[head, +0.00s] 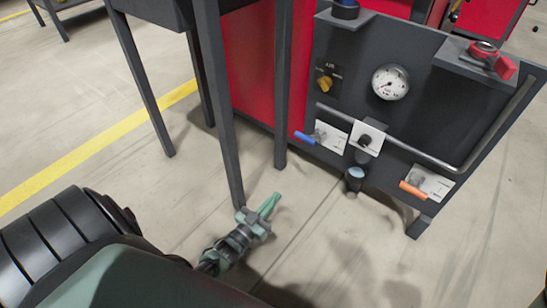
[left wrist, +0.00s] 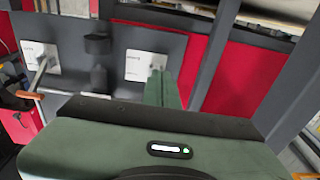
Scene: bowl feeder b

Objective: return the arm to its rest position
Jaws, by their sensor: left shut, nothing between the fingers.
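My left gripper (head: 268,205) is in the lower middle of the head view, with green fingers closed together and nothing held. It points up and to the right, seen over the floor in front of the dark panel (head: 440,150). In the left wrist view the shut fingers (left wrist: 163,90) stand side by side in front of the panel and its red side. No contact between the gripper and the panel shows. My right gripper is not in view.
A dark table leg (head: 222,120) stands just behind the gripper. Open floor (head: 350,260) lies at the bottom.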

